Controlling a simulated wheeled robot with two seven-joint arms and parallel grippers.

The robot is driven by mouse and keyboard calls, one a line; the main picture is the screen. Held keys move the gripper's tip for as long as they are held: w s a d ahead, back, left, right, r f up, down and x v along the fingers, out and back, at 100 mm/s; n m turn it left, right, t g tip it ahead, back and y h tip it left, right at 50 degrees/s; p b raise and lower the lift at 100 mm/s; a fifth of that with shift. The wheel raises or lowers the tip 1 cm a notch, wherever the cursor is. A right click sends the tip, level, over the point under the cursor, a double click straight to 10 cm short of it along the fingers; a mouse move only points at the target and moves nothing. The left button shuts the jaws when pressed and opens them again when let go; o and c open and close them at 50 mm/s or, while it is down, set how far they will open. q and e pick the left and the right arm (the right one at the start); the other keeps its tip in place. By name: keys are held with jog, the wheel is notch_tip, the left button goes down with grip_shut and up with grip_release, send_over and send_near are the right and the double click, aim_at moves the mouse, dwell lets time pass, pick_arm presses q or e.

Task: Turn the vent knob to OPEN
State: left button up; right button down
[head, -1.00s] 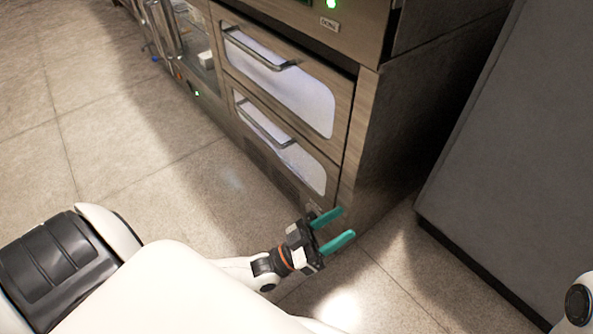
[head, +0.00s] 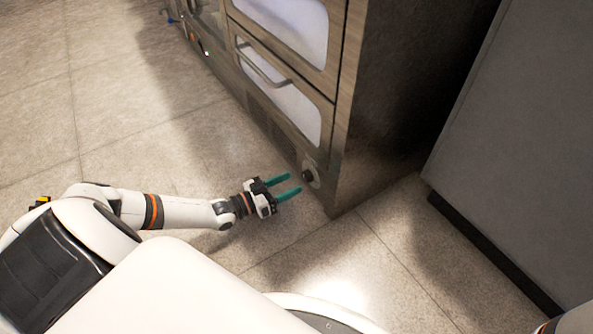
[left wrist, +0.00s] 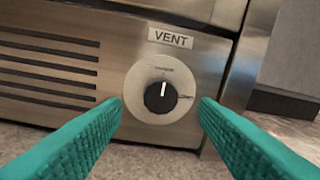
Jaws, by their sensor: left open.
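The vent knob (left wrist: 161,97) is a black round dial with a white pointer line, on a pale round plate (left wrist: 150,72) below a VENT label (left wrist: 170,38). The pointer stands about upright; the small print on the plate is too blurred to read. In the head view the knob (head: 308,176) is low on the cabinet's front, near its right corner. My left gripper (head: 287,186) is open and empty, its teal fingers pointing at the knob from a short way off. In the left wrist view its fingers (left wrist: 160,118) flank the plate, apart from the knob.
A steel oven cabinet (head: 342,150) with two windowed doors and bar handles stands above the knob. Vent slots (left wrist: 45,70) lie left of the knob. A grey unit (head: 500,150) stands at the right. The tiled floor around my left arm is clear.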

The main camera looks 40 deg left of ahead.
aim_at(303, 177)
pick_arm(q)
jog(key=shift+b+x, duration=0.55)
jog(key=shift+x, duration=1.15)
jog(key=shift+s, duration=0.1)
jog(key=c, duration=1)
jog(key=shift+o, duration=0.2)
